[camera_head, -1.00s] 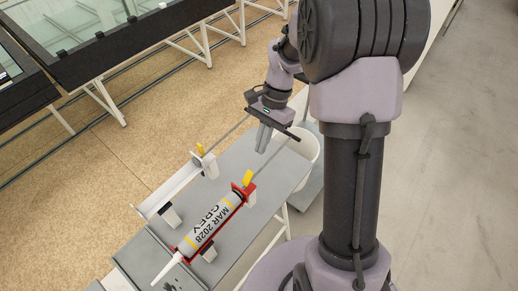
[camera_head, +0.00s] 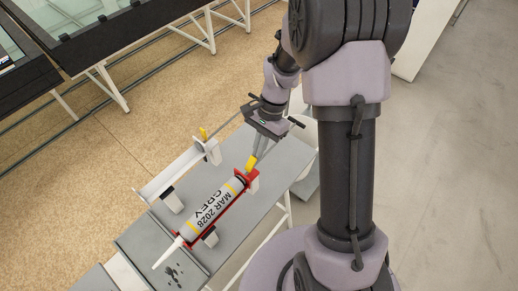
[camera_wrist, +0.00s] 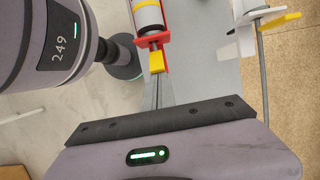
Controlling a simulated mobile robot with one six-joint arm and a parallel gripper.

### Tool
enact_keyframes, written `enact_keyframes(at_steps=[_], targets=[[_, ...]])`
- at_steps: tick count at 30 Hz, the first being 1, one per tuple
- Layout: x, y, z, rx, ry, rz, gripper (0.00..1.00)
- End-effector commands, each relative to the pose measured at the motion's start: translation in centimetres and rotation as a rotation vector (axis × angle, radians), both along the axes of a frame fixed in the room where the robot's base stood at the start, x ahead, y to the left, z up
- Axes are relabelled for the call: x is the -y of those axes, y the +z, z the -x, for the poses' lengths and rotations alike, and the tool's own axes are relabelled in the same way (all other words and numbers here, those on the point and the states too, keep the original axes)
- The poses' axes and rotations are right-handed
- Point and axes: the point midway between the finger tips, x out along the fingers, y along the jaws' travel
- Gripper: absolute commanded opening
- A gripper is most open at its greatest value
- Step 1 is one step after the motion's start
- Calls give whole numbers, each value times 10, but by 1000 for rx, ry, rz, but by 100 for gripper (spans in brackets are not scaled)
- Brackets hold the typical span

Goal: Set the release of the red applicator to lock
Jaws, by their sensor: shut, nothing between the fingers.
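The red applicator (camera_head: 256,184) lies on the grey bench with a grey cartridge (camera_head: 216,203) in it, printed "MAR 2028". Its white nozzle points to the lower left. Its yellow release (camera_head: 250,164) stands at the rear end; it also shows in the wrist view (camera_wrist: 156,62), just beyond my fingertips. My gripper (camera_head: 257,158) is shut and empty, its fingers pointing down at the yellow release. In the wrist view my gripper (camera_wrist: 158,82) is right by the tab; I cannot tell whether they touch. The rod behind the release is mostly hidden by my fingers.
A white applicator (camera_head: 172,178) with its own yellow release (camera_head: 203,133) lies parallel on the left. A white bucket stands behind my gripper, partly hidden. The grey bench (camera_head: 275,170) is clear to the right of the red applicator.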

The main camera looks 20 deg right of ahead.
Motion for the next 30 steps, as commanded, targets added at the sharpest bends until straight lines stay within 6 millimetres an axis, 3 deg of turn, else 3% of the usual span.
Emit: enact_keyframes(at_steps=[18,30], targets=[[-13,10,7,119,4,203,0],[-24,19,14,115,0,199,0]])
